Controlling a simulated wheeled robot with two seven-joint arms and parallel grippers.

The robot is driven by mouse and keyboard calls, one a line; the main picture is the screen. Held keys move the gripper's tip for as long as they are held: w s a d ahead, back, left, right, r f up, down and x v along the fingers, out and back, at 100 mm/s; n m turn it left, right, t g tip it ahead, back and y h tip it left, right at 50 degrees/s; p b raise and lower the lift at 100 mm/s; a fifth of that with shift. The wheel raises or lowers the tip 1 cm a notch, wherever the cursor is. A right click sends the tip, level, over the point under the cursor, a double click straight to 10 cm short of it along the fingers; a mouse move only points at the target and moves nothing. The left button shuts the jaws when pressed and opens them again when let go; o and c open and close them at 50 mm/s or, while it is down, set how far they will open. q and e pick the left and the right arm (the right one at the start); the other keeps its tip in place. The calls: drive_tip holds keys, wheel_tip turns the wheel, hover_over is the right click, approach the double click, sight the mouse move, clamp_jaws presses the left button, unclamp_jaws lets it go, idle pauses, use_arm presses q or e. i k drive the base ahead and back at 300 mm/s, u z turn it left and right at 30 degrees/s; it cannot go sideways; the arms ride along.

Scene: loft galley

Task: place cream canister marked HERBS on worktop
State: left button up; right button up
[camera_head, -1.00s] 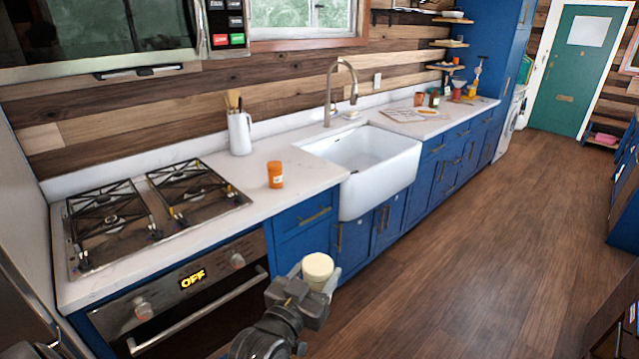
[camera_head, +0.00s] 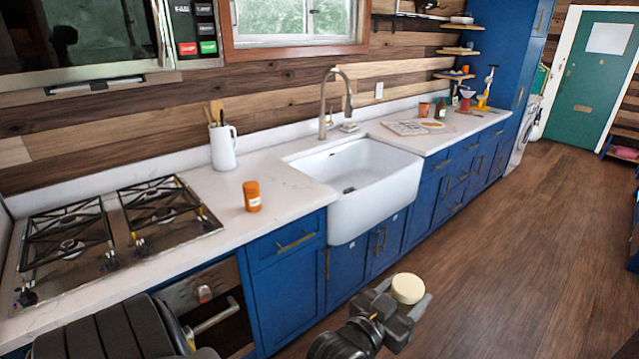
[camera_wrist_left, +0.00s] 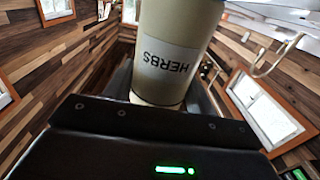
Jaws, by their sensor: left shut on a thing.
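The white worktop (camera_head: 290,205) runs along the wall behind, with a bare stretch between the stove and the sink. My right gripper is not in view.
An orange jar (camera_head: 251,196) stands on the worktop between the stove (camera_head: 110,240) and the white sink (camera_head: 375,185). A white jug with utensils (camera_head: 222,147) stands behind it. A tap (camera_head: 325,105), an open book (camera_head: 405,127) and small items lie further right.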

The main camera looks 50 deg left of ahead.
sight(294, 196)
drive_tip(key=z, duration=0.25)
drive_tip(key=i, duration=2.25)
drive_tip(key=u, duration=1.55)
drive_tip(key=i, duration=1.05)
drive_tip(key=u, duration=0.95)
